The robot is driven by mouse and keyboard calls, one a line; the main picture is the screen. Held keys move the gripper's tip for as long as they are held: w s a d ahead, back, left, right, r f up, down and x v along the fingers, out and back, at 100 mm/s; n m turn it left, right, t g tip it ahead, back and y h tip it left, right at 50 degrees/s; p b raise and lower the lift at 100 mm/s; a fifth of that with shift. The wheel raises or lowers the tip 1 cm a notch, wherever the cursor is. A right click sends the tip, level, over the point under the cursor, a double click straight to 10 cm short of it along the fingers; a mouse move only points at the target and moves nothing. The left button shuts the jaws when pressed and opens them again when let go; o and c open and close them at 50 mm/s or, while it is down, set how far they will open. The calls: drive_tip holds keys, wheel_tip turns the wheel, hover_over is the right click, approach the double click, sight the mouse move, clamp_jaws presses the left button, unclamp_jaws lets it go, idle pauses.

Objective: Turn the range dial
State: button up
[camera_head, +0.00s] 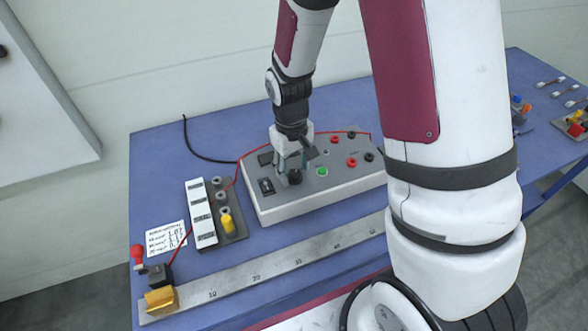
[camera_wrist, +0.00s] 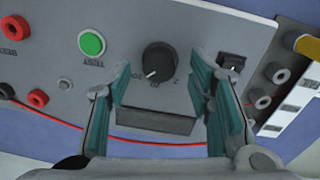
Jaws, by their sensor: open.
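The range dial (camera_wrist: 160,60) is a round black knob on the grey instrument panel (camera_wrist: 52,40). Its white pointer mark faces the lower left in the wrist view. My gripper (camera_wrist: 160,72) is open, with one teal-padded finger on each side of the dial's lower part and a gap to it on both sides. In the head view my gripper (camera_head: 292,160) points down over the dial (camera_head: 295,178). I cannot tell how far the fingertips are above the panel.
A green button (camera_head: 322,171) and red and black sockets (camera_head: 351,162) sit right of the dial in the head view. A black rocker switch (camera_head: 266,187) is on its left. A red wire (camera_wrist: 60,120) runs along the panel's edge. A long metal ruler (camera_head: 270,268) lies in front.

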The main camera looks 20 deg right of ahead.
wheel_tip(320, 180, up, 11)
drive_tip(key=shift+a, duration=0.25)
drive_tip(key=shift+f, duration=0.1)
idle(0.3)
wheel_tip(320, 180, up, 13)
drive_tip(key=m+t, duration=0.1)
drive_tip(key=t, duration=0.2)
hover_over(293, 174)
drive_tip(key=s, duration=0.8)
drive_tip(key=s+r+m+t, duration=0.1)
drive_tip(key=s+r+t, duration=0.1)
drive_tip(key=s+r, duration=0.3)
drive_tip(key=s, duration=0.4)
drive_tip(key=shift+s+d+r+t+y, duration=0.15)
drive_tip(key=shift+d+r+t+y, duration=0.1)
drive_tip(key=shift+t+y, duration=0.05)
